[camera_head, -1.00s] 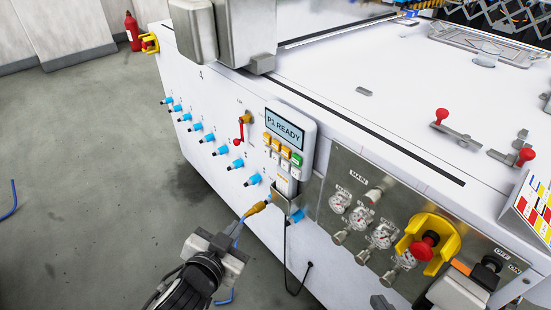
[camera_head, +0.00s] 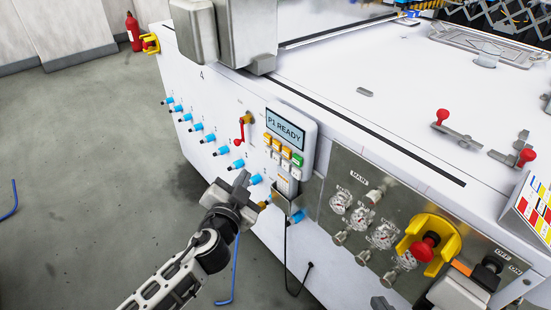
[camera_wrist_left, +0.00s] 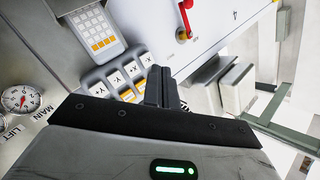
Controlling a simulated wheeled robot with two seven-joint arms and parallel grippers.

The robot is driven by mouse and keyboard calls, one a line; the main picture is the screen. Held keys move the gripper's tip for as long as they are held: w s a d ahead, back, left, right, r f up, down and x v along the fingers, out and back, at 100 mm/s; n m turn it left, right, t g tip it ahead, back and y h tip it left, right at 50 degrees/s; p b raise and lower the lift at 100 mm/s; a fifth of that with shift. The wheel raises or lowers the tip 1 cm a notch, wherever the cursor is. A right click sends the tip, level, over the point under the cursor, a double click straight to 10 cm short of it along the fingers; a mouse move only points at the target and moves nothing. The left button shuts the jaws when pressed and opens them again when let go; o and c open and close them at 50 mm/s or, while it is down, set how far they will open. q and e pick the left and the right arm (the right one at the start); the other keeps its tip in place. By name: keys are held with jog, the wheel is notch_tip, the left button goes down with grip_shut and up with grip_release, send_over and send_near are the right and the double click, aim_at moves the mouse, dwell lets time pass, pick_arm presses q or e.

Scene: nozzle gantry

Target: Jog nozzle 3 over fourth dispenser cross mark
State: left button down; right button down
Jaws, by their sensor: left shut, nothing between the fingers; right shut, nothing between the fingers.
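The control pendant (camera_head: 287,135) hangs on the front of the white machine, with a screen reading "P1 READY". Below its screen are orange, white and one green key. In the left wrist view, large white jog keys (camera_wrist_left: 121,77) with X and Y labels show. My left gripper (camera_head: 242,180) is shut and empty, left of and below the pendant keys. In the left wrist view its fingertips (camera_wrist_left: 160,72) overlap the key area; contact cannot be told. My right gripper (camera_head: 490,268) is shut at the lower right, by the OFF/ON marking. I cannot make out nozzle 3 or any dispenser cross mark.
Blue fittings (camera_head: 208,139) and a red crank (camera_head: 245,130) stick out left of the pendant. A red button in a yellow guard (camera_head: 425,248) and gauges (camera_head: 361,218) sit on the right panel. A black cable (camera_head: 286,255) hangs below the pendant. The left floor is mostly clear.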

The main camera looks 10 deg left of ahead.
aim_at(277, 158)
pick_arm(q)
jog(key=w+d, duration=0.1)
jog(key=w, duration=0.1)
jog(key=w+d+b, duration=0.1)
jog(key=w+d, duration=0.1)
jog(key=shift+w+d, duration=0.3)
jog(key=shift+w, duration=0.05)
dwell(1.2)
dwell(0.6)
jog(key=shift+w, duration=0.1)
jog(key=shift+w+d, duration=0.1)
jog(key=shift+d, duration=0.05)
jog(key=shift+w+d, duration=0.1)
jog(key=shift+w, duration=0.05)
